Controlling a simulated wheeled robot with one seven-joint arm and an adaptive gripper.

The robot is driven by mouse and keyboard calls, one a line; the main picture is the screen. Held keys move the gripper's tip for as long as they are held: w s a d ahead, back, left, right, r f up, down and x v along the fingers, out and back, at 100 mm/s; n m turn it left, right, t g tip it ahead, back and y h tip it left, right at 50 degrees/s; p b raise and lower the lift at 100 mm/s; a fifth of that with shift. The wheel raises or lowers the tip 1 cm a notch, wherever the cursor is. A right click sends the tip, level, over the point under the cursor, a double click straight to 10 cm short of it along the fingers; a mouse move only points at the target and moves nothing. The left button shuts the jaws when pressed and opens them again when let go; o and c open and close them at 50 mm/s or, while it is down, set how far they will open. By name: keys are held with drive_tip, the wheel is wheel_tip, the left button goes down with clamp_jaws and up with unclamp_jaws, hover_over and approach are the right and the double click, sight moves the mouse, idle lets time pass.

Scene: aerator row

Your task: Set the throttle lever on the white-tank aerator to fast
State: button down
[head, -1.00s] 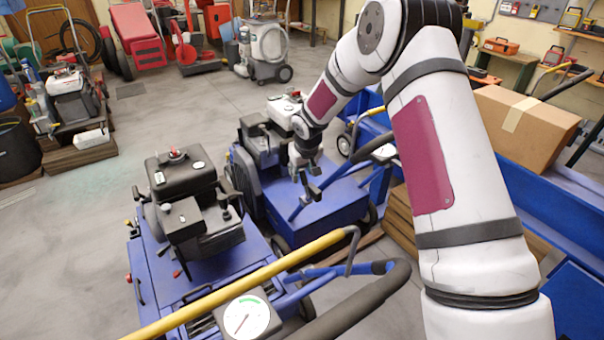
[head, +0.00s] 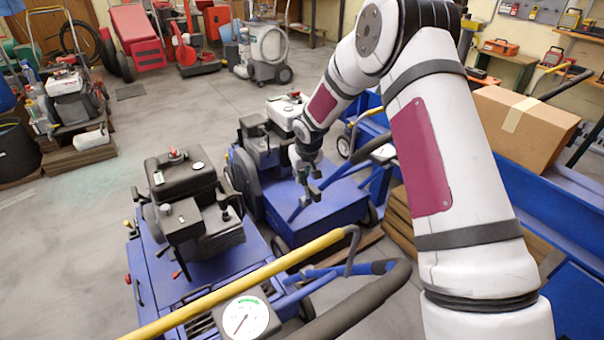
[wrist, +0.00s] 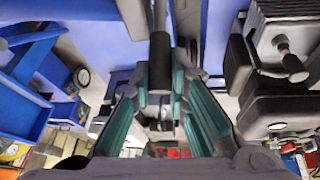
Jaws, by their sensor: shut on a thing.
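The white-tank aerator stands just behind the black-tank one in the head view; its white tank (head: 283,108) sits on a dark engine above a blue body (head: 335,207). My gripper (head: 311,196) is low over the rear of that body. In the wrist view, its teal-padded fingers (wrist: 162,85) are closed around a dark cylindrical grip on a thin rod, which looks like the throttle lever (wrist: 160,62). In the head view my gripper hides this lever, and its setting and any markings cannot be read.
The black-tank aerator (head: 180,178) is close at left, its engine (wrist: 285,75) large at right in the wrist view. A yellow bar (head: 245,280) and a dial (head: 245,318) are in front. A cardboard box (head: 525,125) sits at right. Floor at left is open.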

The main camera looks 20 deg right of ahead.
drive_tip(key=shift+s+d+t+y+b, duration=0.2)
drive_tip(key=shift+s+t+b, duration=0.5)
drive_tip(key=shift+b, duration=0.6)
drive_tip(key=shift+s+d+t+y+b, duration=0.2)
drive_tip(key=shift+s+t+b, duration=0.15)
drive_tip(key=shift+t+b, duration=0.75)
drive_tip(key=s+t+b, duration=0.1)
drive_tip(key=b, duration=0.2)
drive_tip(key=t+y+b, duration=0.1)
drive_tip(key=b, duration=0.2)
drive_tip(key=shift+s+d+r+m, duration=0.2)
drive_tip(key=shift+s+d+m, duration=0.1)
drive_tip(key=shift+s, duration=0.1)
drive_tip(key=c, duration=1.5)
unclamp_jaws()
drive_tip(key=shift+c, duration=0.2)
drive_tip(key=shift+s+r, duration=0.1)
drive_tip(key=v, duration=1.1)
drive_tip(key=shift+s, duration=0.45)
drive_tip(key=shift+r, duration=0.1)
